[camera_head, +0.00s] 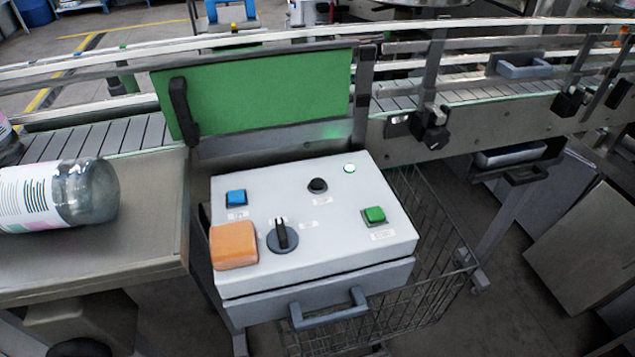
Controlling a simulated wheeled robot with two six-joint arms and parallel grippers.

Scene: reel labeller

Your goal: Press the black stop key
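The black stop key (317,185) is a small round black button near the back middle of a light grey control box (340,235). A small white label sits just below it, its text too small to read surely. The key is uncovered, and nothing touches it. Whether it is pressed in cannot be told. Neither of my grippers shows in the head view.
A green panel (265,97) stands behind. A bottle (85,192) lies left.

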